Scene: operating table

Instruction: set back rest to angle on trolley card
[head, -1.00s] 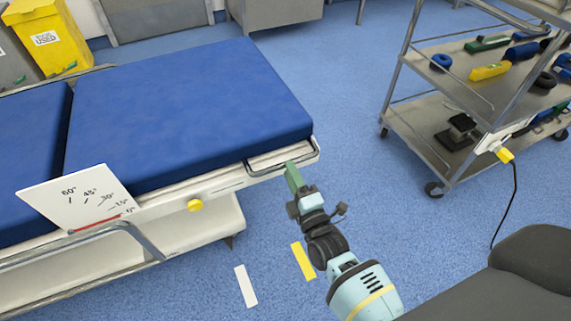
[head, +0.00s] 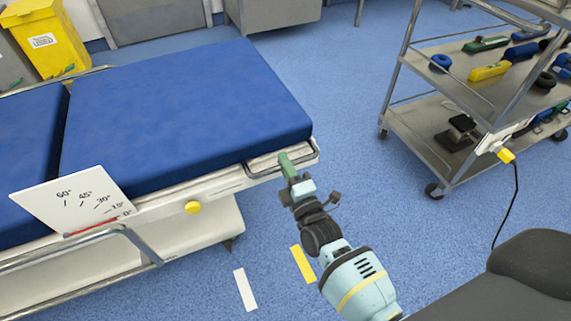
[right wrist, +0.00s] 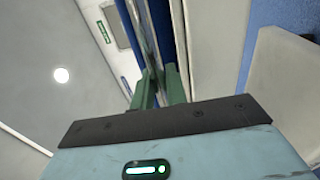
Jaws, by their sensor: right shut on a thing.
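The blue back rest (head: 190,105) lies flat on the bed, with a metal rail (head: 300,160) around its end. A white angle card (head: 60,206) on the bed's near side carries marks from 0° to 60°. A red pointer (head: 90,228) lies along its lower edge near 0°. A yellow knob (head: 193,208) sits on the side frame. My right gripper (head: 285,160) is shut on the rail at the back rest's end; its green fingers (right wrist: 160,88) show around a bar in the right wrist view. My left gripper is out of view.
The metal trolley (head: 455,150) at right holds several coloured items. A white card (head: 493,141) hangs on its side; its text is unreadable. A yellow-ended cable (head: 507,156) hangs beside it. Blue floor lies open between bed and trolley. A yellow bin (head: 52,40) stands far left.

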